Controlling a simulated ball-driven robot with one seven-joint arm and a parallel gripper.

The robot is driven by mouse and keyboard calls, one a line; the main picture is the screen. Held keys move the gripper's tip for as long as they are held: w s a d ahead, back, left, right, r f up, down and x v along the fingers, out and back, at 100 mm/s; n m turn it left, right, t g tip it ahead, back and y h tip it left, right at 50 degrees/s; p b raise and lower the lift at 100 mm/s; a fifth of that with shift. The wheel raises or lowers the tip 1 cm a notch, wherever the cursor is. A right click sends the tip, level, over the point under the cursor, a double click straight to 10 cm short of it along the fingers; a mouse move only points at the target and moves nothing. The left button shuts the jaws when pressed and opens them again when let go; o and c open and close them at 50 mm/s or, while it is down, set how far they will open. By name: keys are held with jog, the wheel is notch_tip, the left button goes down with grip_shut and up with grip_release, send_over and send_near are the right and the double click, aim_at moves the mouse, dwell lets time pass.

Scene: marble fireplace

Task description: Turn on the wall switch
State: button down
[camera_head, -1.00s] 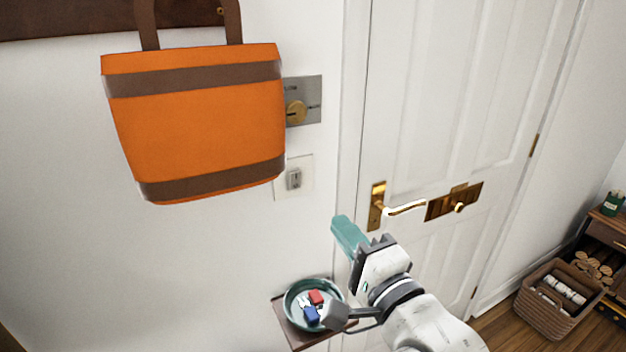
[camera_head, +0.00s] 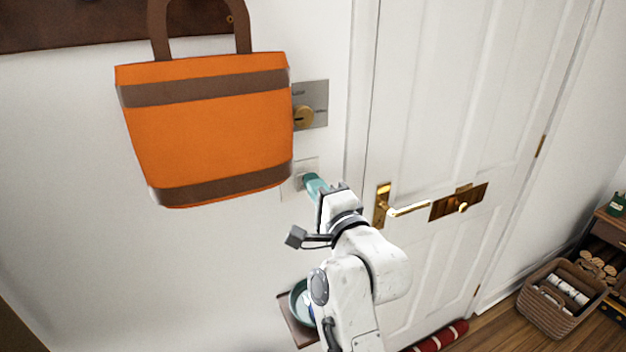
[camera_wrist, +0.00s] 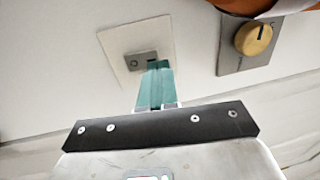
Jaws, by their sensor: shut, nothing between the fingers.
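The wall switch is a white plate (camera_wrist: 115,48) with a small grey rocker (camera_wrist: 138,61), seen in the wrist view. In the head view the plate (camera_head: 309,163) shows just right of the bag's lower corner, and my gripper hides most of its rocker. My gripper (camera_head: 309,179) has teal fingers, shut with nothing between them. In the wrist view the fingertips (camera_wrist: 158,65) overlap the right end of the rocker. I cannot tell whether they touch it.
An orange bag (camera_head: 210,125) hangs left of the switch. A metal plate with a brass knob (camera_head: 303,116) is above it. The white door has a brass handle (camera_head: 405,209) at right. A teal bowl (camera_head: 298,303) sits on a small shelf (camera_head: 295,328) below.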

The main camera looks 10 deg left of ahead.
jog(key=shift+w+a, duration=0.25)
jog(key=shift+w, duration=0.1)
jog(key=shift+r, duration=0.1)
jog(key=shift+w+a+r+p, duration=0.15)
jog(key=shift+r+p, duration=0.15)
jog(key=shift+p, duration=0.65)
jog(key=shift+f, duration=0.3)
